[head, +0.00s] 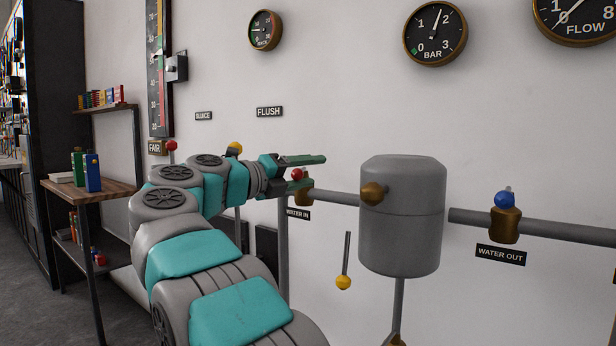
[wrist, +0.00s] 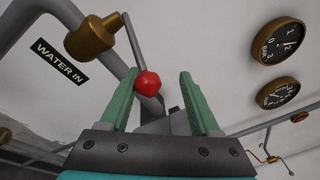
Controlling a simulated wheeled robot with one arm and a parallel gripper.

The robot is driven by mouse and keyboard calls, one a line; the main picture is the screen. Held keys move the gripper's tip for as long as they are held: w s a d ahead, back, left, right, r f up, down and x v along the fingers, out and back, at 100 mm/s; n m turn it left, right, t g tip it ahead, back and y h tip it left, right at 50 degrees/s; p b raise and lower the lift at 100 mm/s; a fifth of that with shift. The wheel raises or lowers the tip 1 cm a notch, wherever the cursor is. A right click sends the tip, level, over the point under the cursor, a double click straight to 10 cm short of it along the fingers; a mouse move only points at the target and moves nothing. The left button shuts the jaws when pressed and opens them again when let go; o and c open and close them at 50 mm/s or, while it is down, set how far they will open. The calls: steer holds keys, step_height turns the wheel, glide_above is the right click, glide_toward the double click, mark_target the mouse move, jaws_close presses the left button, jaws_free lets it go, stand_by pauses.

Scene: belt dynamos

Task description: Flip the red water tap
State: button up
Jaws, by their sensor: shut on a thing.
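The red water tap shows its round red knob (head: 296,174) on the pipe above the WATER IN label in the head view. Its brass body (head: 303,192) is partly hidden by my gripper (head: 313,171). In the wrist view, the red knob (wrist: 147,83) lies between the green fingers of my gripper (wrist: 155,86), close against the left finger. The tap's lever runs up from the knob to the brass body (wrist: 91,37). My gripper is shut on the tap by its knob end.
A grey tank (head: 402,225) stands right of the tap, with the blue WATER OUT tap (head: 505,200) beyond it. A hanging lever with a yellow knob (head: 343,282) is below. A wooden shelf (head: 100,191) with books is at left. Gauges (head: 434,34) hang above.

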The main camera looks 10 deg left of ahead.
steer(key=shift+o, duration=0.6)
steer(key=shift+d+f, duration=0.1)
steer(key=shift+f, duration=0.1)
steer(key=v, duration=0.7)
steer(key=shift+s+a+b, duration=0.25)
steer(key=shift+a+b, duration=0.05)
steer(key=shift+b, duration=0.05)
steer(key=shift+c, duration=0.4)
